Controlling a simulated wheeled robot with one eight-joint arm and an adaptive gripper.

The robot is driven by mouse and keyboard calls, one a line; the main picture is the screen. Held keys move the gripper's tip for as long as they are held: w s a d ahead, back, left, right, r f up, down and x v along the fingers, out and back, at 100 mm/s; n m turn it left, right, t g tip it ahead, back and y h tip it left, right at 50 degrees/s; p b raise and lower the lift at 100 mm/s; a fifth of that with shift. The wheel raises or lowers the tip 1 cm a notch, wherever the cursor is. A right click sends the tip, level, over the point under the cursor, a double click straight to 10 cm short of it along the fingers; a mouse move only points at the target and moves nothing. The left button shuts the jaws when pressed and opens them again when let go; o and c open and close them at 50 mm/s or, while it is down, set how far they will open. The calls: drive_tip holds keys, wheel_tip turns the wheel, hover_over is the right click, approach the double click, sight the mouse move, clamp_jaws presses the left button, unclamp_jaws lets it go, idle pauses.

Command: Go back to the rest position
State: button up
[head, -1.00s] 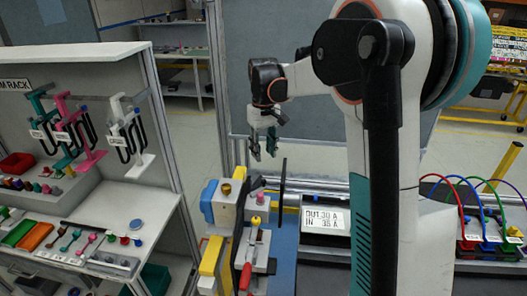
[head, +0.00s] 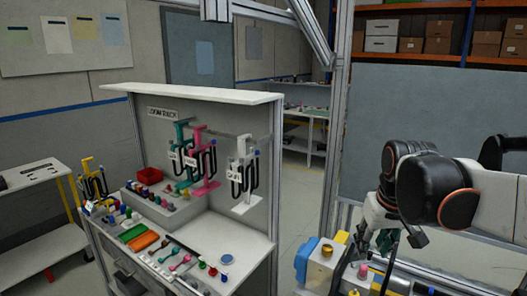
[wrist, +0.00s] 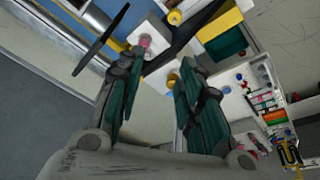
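My gripper (head: 388,238) is at the lower right of the head view, pointing down above the dashboard module. In the wrist view my gripper (wrist: 157,70) shows two teal-padded fingers standing apart with nothing between them. The dashboard module (head: 335,268) shows only in part at the bottom of the head view, with blue, white and yellow blocks and a yellow knob (head: 327,250). In the wrist view a pink knob (wrist: 145,41) and a yellow knob (wrist: 174,18) lie beyond the fingertips. My arm hides the module's right side.
A white bench with a rack (head: 205,92) of teal, pink and white hanging tools stands left of the module. A metal post (head: 335,150) rises between bench and module. Open floor lies behind.

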drive_tip(key=s+a+f+t+b, duration=0.2)
drive_tip(key=s+f, duration=0.2)
drive_tip(key=s, duration=0.3)
drive_tip(key=s+a+f+t+b, duration=0.1)
drive_tip(key=s+a+f+b, duration=0.1)
drive_tip(key=s+f, duration=0.3)
drive_tip(key=s+a, duration=0.1)
drive_tip(key=s, duration=0.1)
drive_tip(key=shift+s+t, duration=0.3)
drive_tip(key=shift+t, duration=0.1)
